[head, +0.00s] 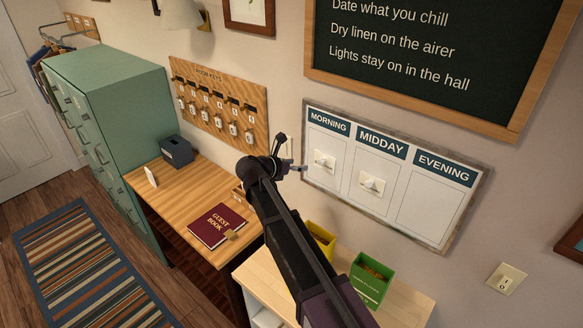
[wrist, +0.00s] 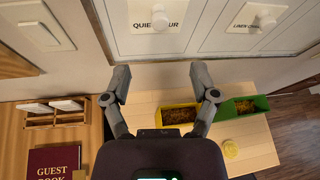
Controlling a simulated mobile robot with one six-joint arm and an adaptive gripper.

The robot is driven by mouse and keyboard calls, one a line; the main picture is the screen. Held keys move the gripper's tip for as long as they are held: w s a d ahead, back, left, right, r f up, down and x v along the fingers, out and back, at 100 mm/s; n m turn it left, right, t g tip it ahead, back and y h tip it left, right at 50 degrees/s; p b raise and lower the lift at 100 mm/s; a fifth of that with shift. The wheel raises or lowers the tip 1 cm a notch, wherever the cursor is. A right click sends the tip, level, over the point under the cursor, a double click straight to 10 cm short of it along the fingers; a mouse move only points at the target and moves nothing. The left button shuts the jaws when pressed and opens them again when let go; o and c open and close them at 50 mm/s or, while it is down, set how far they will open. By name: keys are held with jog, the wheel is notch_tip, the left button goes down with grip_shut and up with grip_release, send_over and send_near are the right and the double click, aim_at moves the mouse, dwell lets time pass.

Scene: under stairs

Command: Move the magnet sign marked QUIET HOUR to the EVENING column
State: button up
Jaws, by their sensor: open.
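The QUIET HOUR magnet sign (wrist: 153,17), a white card with a round knob, is on the board near the top of the wrist view, its middle letters hidden by the knob. In the head view it is the sign (head: 324,161) in the MORNING column. A second sign (wrist: 260,17), starting LINEN, is to its right, in the MIDDAY column (head: 372,185). The EVENING column (head: 432,212) is bare. My gripper (wrist: 162,78) is open and empty, apart from the sign; in the head view it (head: 290,157) is just left of the board.
A shelf (head: 412,308) below the board holds a yellow bin (head: 322,240) and a green bin (head: 370,280). A desk (head: 165,193) with a guest book (head: 217,226) stands left, under a key rack (head: 218,103). A framed chalkboard (head: 430,50) hangs above the board.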

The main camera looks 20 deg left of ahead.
aim_at(319, 163)
jog(key=b+x, duration=0.4)
jog(key=x, duration=0.7)
jog(key=shift+w+d, duration=0.1)
jog(key=shift+w, duration=0.05)
grip_shut()
dwell(0.3)
